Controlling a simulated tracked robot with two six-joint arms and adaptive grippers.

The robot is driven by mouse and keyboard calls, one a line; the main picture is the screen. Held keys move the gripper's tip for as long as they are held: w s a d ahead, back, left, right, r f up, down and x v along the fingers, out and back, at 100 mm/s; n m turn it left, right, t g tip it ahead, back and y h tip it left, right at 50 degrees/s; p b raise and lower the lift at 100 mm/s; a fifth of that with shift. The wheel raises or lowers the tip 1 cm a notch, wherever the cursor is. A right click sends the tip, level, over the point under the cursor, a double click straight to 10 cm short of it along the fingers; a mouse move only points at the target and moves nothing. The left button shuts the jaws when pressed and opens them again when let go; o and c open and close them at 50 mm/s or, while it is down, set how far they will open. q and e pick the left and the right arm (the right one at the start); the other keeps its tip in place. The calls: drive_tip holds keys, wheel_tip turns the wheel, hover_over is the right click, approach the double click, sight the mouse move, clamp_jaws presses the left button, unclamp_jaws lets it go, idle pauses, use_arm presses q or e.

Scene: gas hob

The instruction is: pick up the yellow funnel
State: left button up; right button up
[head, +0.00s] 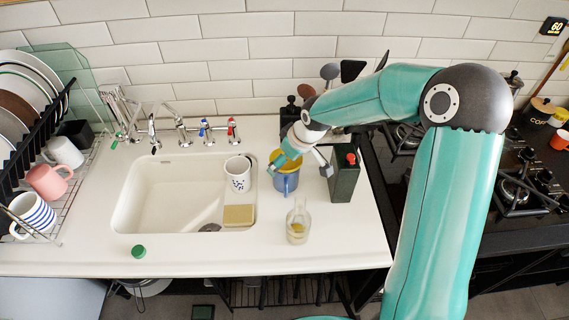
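The yellow funnel (278,155) shows in the head view at the top of a blue jug (287,183), right of the sink. It is partly hidden by my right gripper (300,169), which comes down from above. The gripper's fingers look spread apart, one over the funnel and the other to the right near the dark green can. I cannot tell whether a finger touches the funnel. My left gripper is not in view.
A dark green can (344,178) with a red cap stands close right of the jug. A glass flask (298,224) stands in front. A speckled mug (238,175) and a sponge (238,215) are at the sink (140,200). The front left counter holds a green cap (138,251).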

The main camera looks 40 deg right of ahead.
drive_tip(key=c, duration=0.6)
drive_tip(key=shift+o, duration=0.2)
drive_tip(key=shift+r, duration=0.15)
